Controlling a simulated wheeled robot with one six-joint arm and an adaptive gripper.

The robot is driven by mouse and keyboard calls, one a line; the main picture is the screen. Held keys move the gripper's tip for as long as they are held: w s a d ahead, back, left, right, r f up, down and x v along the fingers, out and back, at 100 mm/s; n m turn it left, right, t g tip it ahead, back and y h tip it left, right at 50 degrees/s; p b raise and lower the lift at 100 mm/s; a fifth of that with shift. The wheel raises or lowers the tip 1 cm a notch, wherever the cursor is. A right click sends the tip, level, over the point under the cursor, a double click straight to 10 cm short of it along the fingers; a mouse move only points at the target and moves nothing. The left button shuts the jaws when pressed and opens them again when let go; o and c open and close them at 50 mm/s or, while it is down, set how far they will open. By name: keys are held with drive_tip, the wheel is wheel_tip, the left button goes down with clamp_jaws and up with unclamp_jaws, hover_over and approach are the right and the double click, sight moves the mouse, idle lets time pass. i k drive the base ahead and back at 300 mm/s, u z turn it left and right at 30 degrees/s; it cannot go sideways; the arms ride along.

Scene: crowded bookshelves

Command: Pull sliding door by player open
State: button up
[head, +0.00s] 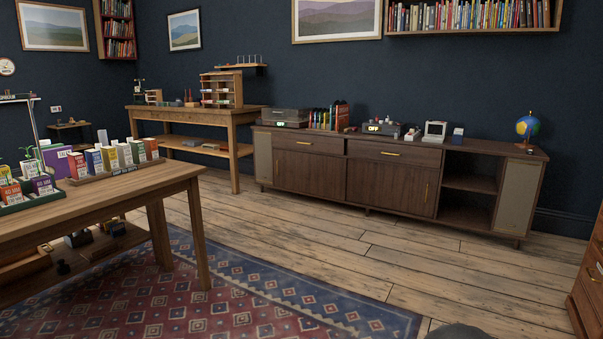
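A long dark wooden sideboard (366,211) stands against the far wall. Its left door (310,172) and right door (385,186) are ribbed panels below two drawers, and both cover their bays. The right door has a thin upright brass handle (426,193); the left one has a small handle (277,168) near its left edge. A dark box-like device (286,114) with a small lit display sits on the left end of the top, above the left door; it may be the player. A device with an "OFF" display (381,128) sits nearer the middle. My gripper is not in view.
Open shelves (470,184) fill the sideboard's right part. A wooden table (120,193) with boxed goods stands at left over a patterned rug (200,295). A drawer cabinet (590,285) is at the right edge. Bare floor (330,235) lies before the sideboard.

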sight(325, 176)
drive_tip(key=u, duration=0.35)
drive_tip(key=i, duration=6.3)
drive_tip(key=z, duration=2.9)
drive_tip(key=k, duration=0.3)
drive_tip(key=u, duration=2.5)
